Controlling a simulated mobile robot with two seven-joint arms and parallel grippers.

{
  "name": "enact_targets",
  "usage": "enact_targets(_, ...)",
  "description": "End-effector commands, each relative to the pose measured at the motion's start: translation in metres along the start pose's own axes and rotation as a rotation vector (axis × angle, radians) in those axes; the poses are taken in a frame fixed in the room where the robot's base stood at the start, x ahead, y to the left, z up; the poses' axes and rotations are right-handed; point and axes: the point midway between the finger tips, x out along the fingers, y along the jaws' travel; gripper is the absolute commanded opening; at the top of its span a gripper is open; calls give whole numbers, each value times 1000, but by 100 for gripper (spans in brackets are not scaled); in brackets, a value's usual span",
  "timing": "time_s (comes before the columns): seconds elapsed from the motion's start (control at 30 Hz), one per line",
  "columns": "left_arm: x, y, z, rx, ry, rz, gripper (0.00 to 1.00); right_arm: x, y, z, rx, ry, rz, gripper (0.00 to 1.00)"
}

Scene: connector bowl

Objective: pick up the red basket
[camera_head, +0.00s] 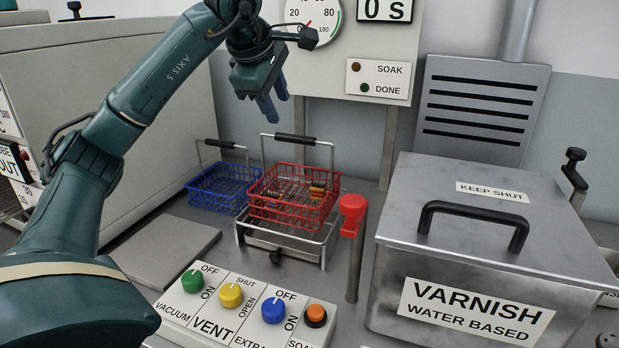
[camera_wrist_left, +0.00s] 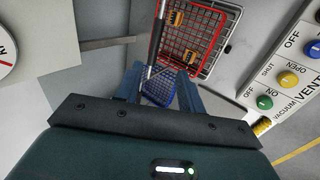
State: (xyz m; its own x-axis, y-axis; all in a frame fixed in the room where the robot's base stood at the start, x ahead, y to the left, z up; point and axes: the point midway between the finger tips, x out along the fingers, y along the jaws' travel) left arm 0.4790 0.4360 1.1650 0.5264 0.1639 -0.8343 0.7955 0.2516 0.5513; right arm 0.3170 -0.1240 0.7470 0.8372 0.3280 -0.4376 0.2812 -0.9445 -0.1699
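The red basket (camera_head: 325,204) is a wire basket with a raised handle and black grip (camera_head: 295,138). It sits on a metal stand (camera_head: 322,246) and holds orange and black pieces. My left gripper (camera_head: 277,110) is above the basket's handle, fingers pointing down, apart from it. In the left wrist view the fingers (camera_wrist_left: 160,72) are spread with a gap and nothing is held. The red basket (camera_wrist_left: 212,42) shows there beyond the fingers, to the upper right. My right gripper is not in view.
A blue basket (camera_head: 215,190) stands just left of the red one. A red-topped post (camera_head: 352,215) and a varnish tank (camera_head: 470,220) are to the right. A control panel (camera_head: 245,305) lies in front. A gauge panel (camera_head: 350,70) hangs behind.

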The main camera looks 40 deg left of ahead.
Motion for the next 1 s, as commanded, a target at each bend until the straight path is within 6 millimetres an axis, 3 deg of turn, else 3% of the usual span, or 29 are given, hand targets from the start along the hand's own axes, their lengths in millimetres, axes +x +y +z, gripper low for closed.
enact_targets(0.17,7,0,-2,-1,4,0,39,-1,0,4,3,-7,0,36)
enact_targets(0.5,67,0,-2,-2,4,-2,39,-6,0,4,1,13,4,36)
enact_targets(0.77,87,1,-2,-1,4,-1,39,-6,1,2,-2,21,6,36)
enact_targets(1.0,122,3,-3,-1,4,-1,39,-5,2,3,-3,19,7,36)
